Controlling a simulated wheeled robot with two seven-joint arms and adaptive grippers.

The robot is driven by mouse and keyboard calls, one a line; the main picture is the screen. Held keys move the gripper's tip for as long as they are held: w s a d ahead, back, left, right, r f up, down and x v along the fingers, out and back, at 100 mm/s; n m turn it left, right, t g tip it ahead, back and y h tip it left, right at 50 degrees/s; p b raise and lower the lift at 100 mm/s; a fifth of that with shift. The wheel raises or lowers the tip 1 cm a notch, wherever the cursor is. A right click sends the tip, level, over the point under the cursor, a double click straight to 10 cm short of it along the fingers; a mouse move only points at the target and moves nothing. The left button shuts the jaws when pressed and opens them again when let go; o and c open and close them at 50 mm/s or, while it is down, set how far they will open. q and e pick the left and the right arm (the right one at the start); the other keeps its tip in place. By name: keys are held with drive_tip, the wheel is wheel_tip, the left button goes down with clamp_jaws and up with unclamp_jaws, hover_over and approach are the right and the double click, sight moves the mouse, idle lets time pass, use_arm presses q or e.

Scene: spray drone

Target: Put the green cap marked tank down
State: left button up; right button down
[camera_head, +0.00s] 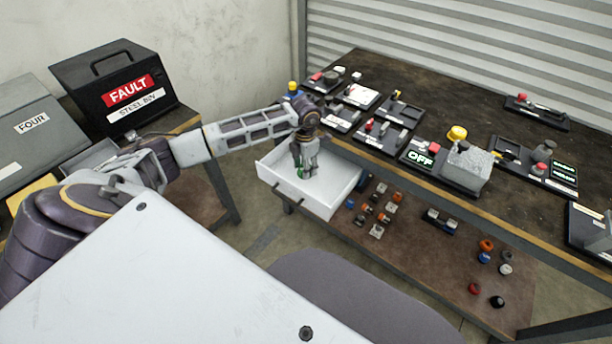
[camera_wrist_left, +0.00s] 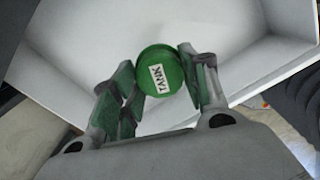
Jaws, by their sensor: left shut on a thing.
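The green cap (camera_wrist_left: 160,72) has a white label reading TANK, upside-down or turned on its side in the left wrist view. My left gripper (camera_wrist_left: 160,85) is shut on it, with green-padded fingers on both sides of the cap. In the head view my left gripper (camera_head: 302,172) points down over the white open drawer (camera_head: 328,204), within its walls. The drawer also fills the background of the left wrist view (camera_wrist_left: 75,70). I cannot tell whether the cap touches the drawer floor. My right gripper is in neither view.
A lower shelf (camera_head: 420,258) holds several small caps and connectors. A black bin marked FAULT (camera_head: 95,72) stands at the left. The drawer floor around the gripper looks clear.

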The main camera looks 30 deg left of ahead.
sight(305, 182)
use_arm(q)
drive_tip(key=shift+f, duration=0.6)
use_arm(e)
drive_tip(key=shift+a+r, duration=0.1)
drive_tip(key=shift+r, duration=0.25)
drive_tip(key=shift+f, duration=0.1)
